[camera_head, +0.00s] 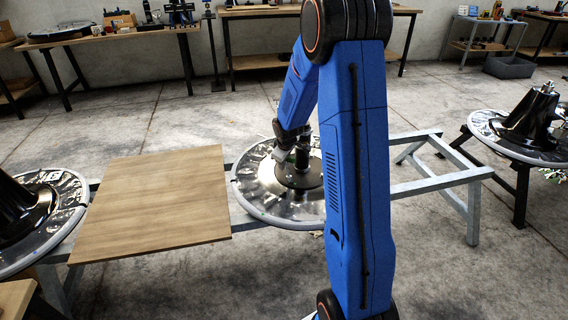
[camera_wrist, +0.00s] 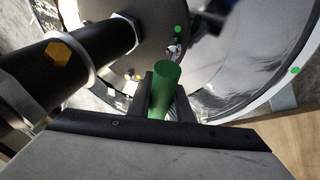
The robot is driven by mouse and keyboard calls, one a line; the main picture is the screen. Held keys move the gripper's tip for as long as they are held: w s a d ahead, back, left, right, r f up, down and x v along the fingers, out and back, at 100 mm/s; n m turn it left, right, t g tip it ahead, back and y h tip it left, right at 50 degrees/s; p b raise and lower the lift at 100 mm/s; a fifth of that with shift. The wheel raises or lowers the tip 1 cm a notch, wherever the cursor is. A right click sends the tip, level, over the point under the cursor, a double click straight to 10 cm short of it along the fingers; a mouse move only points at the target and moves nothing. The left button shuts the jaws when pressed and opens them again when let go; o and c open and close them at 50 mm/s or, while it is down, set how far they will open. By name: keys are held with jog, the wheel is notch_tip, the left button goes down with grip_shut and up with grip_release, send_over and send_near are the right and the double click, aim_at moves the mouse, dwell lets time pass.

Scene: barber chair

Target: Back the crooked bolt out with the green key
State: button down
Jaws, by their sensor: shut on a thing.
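My gripper (camera_wrist: 162,92) is shut on the green key (camera_wrist: 164,82), a green cylinder held upright between the two dark fingers in the wrist view. A small silvery bolt-like piece (camera_wrist: 174,50) is on the dark flange just beyond the key's top end, near a green dot. I cannot tell its tilt, or whether the key touches it. In the head view my gripper (camera_head: 286,150) is over the round chair base (camera_head: 255,203), beside its black column. The key's lower end is hidden there.
The black column (camera_wrist: 85,65) with a pale ring stands close left of the gripper. The base lies on a grey metal frame (camera_head: 437,184). A wooden board (camera_head: 155,205) lies to its left. Two more round bases (camera_head: 42,250) (camera_head: 530,130) stand at either side.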

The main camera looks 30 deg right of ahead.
jog(key=shift+s+a+n+y, duration=0.1)
jog(key=shift+n+y, duration=0.2)
jog(key=shift+n, duration=0.35)
jog(key=shift+s+a+n+y, duration=0.1)
jog(key=shift+n+y, duration=0.2)
jog(key=shift+n, duration=0.35)
jog(key=shift+s+a+r+n+y, duration=0.15)
jog(key=shift+r+n, duration=0.35)
jog(key=shift+r, duration=0.75)
jog(key=shift+w+r+n+y, duration=0.1)
jog(key=shift+r+n+y, duration=0.3)
jog(key=shift+r, duration=0.85)
